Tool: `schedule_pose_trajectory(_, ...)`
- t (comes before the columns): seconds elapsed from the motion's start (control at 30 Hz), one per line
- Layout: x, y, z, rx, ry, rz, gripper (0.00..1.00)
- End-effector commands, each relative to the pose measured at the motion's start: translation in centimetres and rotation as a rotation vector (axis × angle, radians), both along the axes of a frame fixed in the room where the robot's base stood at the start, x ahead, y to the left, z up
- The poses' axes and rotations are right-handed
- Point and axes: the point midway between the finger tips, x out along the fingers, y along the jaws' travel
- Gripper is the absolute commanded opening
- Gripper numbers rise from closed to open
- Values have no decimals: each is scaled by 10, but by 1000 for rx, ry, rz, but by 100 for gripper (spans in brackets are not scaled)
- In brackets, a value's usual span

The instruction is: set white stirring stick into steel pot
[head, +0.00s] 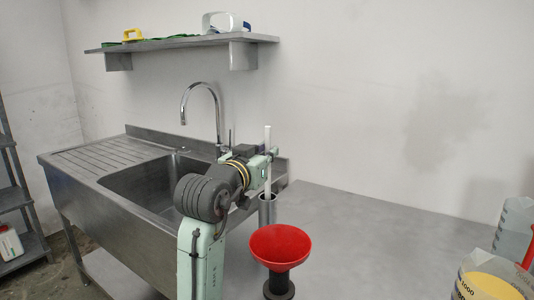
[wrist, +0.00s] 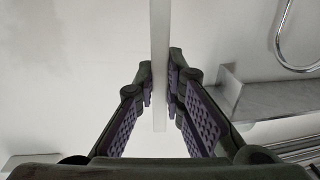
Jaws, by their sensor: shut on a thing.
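The white stirring stick (head: 267,170) stands upright in the head view. My gripper (head: 271,152) is shut on it at its upper part, and in the wrist view the stick (wrist: 160,40) runs between the two purple-padded fingers of the gripper (wrist: 161,85). The steel pot (head: 267,211) is a narrow metal cylinder on the counter, directly below the stick in the head view. The stick's lower end meets the pot's rim in that view; I cannot tell whether it is inside or just above or behind the mouth. My arm hides the area left of the pot.
A red bowl-shaped funnel (head: 281,246) on a black stand is close in front of the pot. Measuring jugs (head: 489,285), one holding yellow contents, stand at the right edge. The sink (head: 140,190) with its tall tap (head: 217,110) is left. The grey counter (head: 390,240) between is clear.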

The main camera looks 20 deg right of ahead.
Motion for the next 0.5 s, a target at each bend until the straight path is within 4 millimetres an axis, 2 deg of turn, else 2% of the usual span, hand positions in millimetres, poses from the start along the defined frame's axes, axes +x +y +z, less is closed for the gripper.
schedule_pose_trajectory(0.5, 0, 0, -22, 0, 0, 0, 0)
